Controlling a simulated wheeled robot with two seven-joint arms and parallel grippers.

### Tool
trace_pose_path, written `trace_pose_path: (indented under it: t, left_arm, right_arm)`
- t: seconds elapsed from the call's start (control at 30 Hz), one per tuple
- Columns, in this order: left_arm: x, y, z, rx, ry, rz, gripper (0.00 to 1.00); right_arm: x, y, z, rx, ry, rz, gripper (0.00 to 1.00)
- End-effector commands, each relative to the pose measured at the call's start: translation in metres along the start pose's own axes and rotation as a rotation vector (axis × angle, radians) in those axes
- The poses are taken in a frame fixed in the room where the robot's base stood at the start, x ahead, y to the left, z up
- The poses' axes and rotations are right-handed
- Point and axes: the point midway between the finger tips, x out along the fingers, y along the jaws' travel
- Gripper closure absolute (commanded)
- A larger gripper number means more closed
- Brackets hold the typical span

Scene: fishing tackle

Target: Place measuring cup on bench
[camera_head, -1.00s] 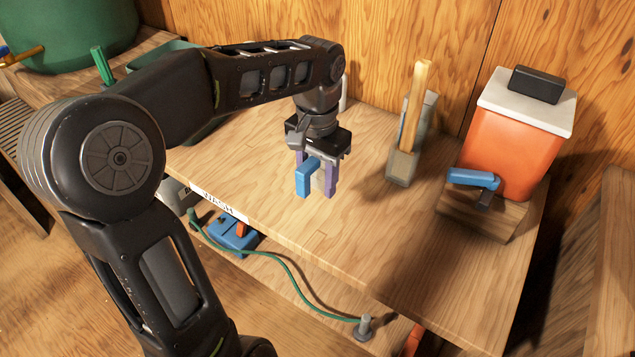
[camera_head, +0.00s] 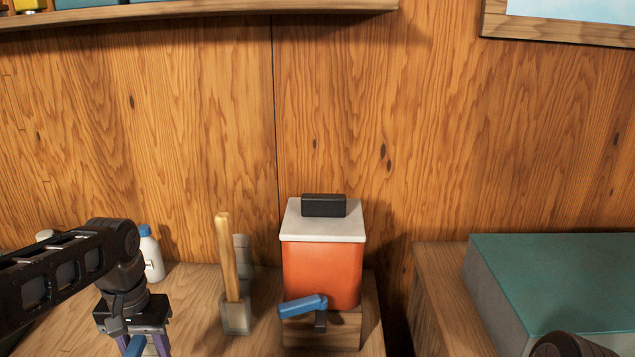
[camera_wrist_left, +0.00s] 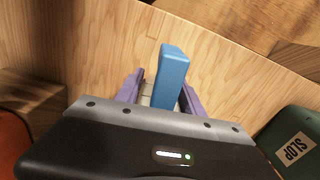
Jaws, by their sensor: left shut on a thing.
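My left gripper (camera_head: 148,342) is low at the left of the head view, with its purple fingers partly cut off by the bottom edge. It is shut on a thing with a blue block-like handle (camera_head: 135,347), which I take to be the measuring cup. In the left wrist view the blue handle (camera_wrist_left: 172,75) stands up between the purple fingers of the gripper (camera_wrist_left: 160,92). The cup's body is mostly hidden. The wooden bench top (camera_head: 190,300) lies below; I cannot tell whether the cup touches it. My right gripper is not in view.
On the bench are a white bottle (camera_head: 151,255), a grey holder with a wooden stick (camera_head: 227,260) and an orange box with a blue crank (camera_head: 322,272). A teal-topped box (camera_head: 555,275) stands at right. The wrist view shows a green container labelled SLOP (camera_wrist_left: 290,145).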

Motion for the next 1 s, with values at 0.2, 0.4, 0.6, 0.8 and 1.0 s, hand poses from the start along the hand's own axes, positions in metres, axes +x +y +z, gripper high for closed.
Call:
trace_pose_path:
  t: [0.2, 0.4, 0.6, 0.8, 1.0]
  left_arm:
    - [0.005, 0.046, -0.051, -0.031, -0.007, 0.003, 1.00]
    - [0.024, 0.117, -0.070, 0.080, -0.006, 0.001, 1.00]
    - [0.033, 0.144, -0.065, 0.136, -0.001, 0.001, 1.00]
    - [0.033, 0.144, -0.065, 0.136, -0.001, 0.001, 1.00]
    - [0.033, 0.143, -0.065, 0.136, 0.000, 0.001, 1.00]
  right_arm:
    - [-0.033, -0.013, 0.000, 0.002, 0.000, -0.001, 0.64]
    - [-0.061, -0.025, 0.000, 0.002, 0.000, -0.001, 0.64]
    - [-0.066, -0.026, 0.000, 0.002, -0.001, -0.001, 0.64]
    - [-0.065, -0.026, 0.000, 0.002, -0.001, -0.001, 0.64]
    - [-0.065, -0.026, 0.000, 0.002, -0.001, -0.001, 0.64]
